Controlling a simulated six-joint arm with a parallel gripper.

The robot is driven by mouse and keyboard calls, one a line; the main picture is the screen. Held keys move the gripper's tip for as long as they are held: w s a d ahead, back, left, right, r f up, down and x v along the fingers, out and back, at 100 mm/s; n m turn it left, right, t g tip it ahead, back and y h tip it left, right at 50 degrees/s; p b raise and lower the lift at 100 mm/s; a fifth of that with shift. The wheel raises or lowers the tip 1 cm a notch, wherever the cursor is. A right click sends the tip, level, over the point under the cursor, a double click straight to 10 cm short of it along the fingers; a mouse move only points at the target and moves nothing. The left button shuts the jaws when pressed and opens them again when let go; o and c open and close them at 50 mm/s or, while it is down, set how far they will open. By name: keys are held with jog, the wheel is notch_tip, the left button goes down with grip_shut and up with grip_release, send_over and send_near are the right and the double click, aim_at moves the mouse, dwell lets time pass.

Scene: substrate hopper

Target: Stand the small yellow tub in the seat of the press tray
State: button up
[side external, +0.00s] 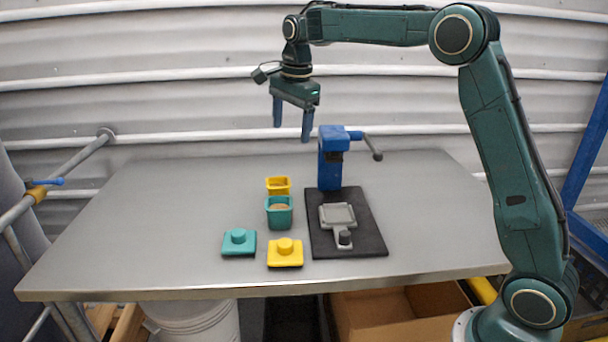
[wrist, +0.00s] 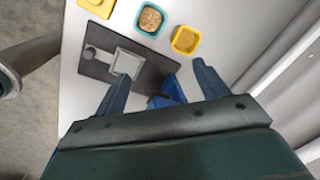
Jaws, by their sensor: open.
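The small yellow tub (side external: 278,186) stands upright on the table behind a teal tub. In the wrist view the yellow tub (wrist: 186,40) looks open and empty or nearly so. The grey press tray (side external: 337,216) lies on a black mat, its square seat empty; it also shows in the wrist view (wrist: 125,63). The blue press (side external: 331,160) stands at the back of the mat, with a lever at its right. My gripper (side external: 291,132) is open and empty, high above the table and behind the tubs. Its fingers (wrist: 158,84) show apart in the wrist view.
A teal tub (side external: 279,216) with brown stuff inside stands just in front of the yellow tub. A teal lid (side external: 239,241) and a yellow lid (side external: 285,252) lie near the front edge. The black mat (side external: 367,238) is right of them. The table's left side is clear.

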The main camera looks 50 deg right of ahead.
aim_at(278, 183)
jog(key=w+d+f+m+g, duration=0.1)
jog(key=w+d+f+m, duration=0.3)
jog(key=w+f+m, duration=0.3)
notch_tip(278, 183, down, 5)
jog(key=shift+w+r+g, duration=0.15)
jog(key=shift+w+g, duration=0.15)
jog(key=shift+w, duration=0.75)
jog(key=shift+f, duration=4.45)
jog(key=shift+c, duration=0.4)
jog(key=c, duration=0.7)
jog(key=shift+o, duration=0.2)
jog(key=shift+r, duration=2.55)
